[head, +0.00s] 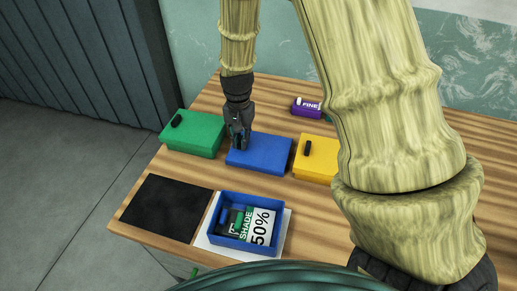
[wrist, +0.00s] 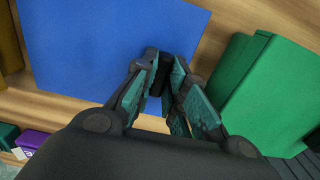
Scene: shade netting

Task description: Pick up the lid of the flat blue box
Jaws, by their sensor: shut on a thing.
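The flat blue box with its lid (head: 262,150) sits on the wooden table between a green and a yellow box. The blue lid (wrist: 95,45) fills the upper left of the wrist view. My gripper (head: 240,141) points down at the left part of the lid. In the wrist view my gripper (wrist: 163,80) is shut on the small black handle (wrist: 157,77) of the lid, and its fingers partly hide it. I see no clear gap between lid and box.
A green box (head: 195,137) stands close on the left, a yellow box (head: 315,160) on the right. A purple box (head: 305,108) lies behind. In front are a black mat (head: 165,207) and an open blue box (head: 228,238) holding printed items.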

